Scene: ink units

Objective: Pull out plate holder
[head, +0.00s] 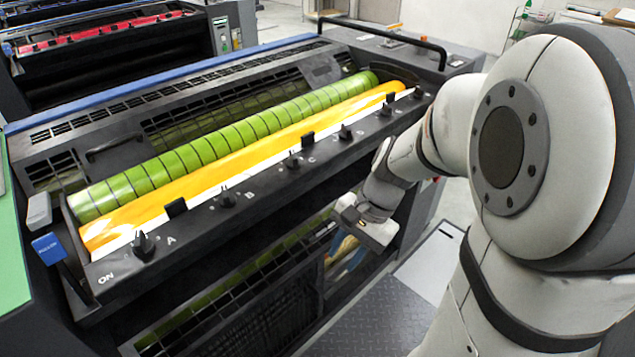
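In the head view a dark ink unit of a printing press fills the left and middle. Along its front runs a black bar (262,212) with several small knobs and the marks ON, A, B and C; I cannot tell whether this bar is the plate holder. Behind the bar lie a yellow inked roller (240,165) and a green banded roller (235,140). My arm comes in from the right. Its end, with my gripper (362,228), is at the front face of the unit, below the bar's right half. The fingers are too small and hidden to read.
A black handrail (385,37) arches over the unit's right rear. A blue lever (50,248) stands at the left end of the bar. A second unit with a red roller (95,35) stands behind. A dark tread plate (365,320) lies on the floor in front.

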